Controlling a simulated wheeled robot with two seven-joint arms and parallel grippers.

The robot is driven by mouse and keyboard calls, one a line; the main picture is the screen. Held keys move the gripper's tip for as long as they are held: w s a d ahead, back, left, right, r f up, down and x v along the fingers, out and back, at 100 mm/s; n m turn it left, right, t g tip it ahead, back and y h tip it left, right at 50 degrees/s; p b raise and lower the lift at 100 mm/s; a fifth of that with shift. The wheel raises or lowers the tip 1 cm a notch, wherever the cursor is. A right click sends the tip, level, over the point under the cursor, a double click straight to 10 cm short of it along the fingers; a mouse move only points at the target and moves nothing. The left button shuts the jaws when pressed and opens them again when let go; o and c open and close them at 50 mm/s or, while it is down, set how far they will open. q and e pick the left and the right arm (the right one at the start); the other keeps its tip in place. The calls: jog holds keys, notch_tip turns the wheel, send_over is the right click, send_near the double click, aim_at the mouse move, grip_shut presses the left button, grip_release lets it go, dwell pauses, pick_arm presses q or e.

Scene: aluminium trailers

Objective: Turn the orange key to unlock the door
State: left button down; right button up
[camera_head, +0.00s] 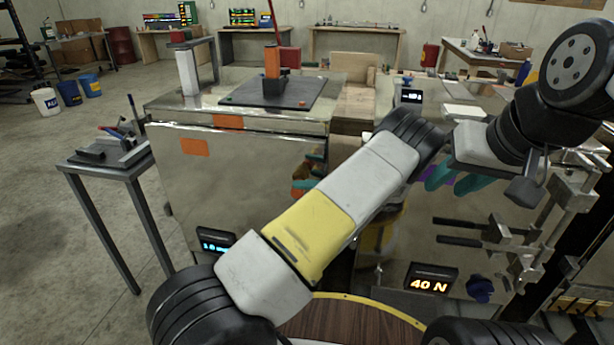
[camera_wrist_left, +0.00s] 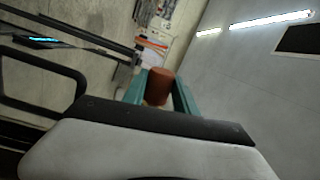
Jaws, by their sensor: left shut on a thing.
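In the left wrist view, my left gripper (camera_wrist_left: 157,99) has its teal fingers shut around an orange-brown cylinder (camera_wrist_left: 160,85), which looks like the key's orange grip. In the head view, teal and orange parts of my left gripper (camera_head: 305,182) show beside the shiny front panel (camera_head: 240,180), mostly hidden behind my own white and yellow arm. How the key sits in a lock cannot be seen. My right gripper (camera_head: 455,180) has teal fingers in front of the right-hand panel, with purple between them; whether it is open is unclear.
A dark plate (camera_head: 270,92) with an orange-and-black fixture (camera_head: 272,62) lies on the trailer top. A small table (camera_head: 105,155) stands at left. A "40 N" display (camera_head: 430,283) is low on the panel. Metal clamps (camera_head: 500,235) stick out at right.

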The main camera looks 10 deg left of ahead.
pick_arm(q)
jog(key=shift+a+y, duration=0.2)
jog(key=shift+y, duration=0.2)
jog(key=shift+w, duration=0.1)
jog(key=c, duration=0.9)
grip_release()
jog(key=shift+a, duration=0.1)
jog(key=shift+s+a+f, duration=0.2)
jog(key=shift+s+f, duration=0.25)
jog(key=shift+s, duration=0.2)
jog(key=shift+s+d+f, duration=0.1)
jog(key=shift+s+f, duration=0.05)
jog(key=shift+s, duration=0.8)
jog(key=shift+s+d+f, duration=0.1)
jog(key=shift+s+d, duration=0.05)
jog(key=shift+s, duration=0.85)
jog(key=shift+s+d+f, duration=0.1)
jog(key=shift+s+f, duration=0.05)
jog(key=shift+s, duration=0.8)
jog(key=shift+w, duration=0.1)
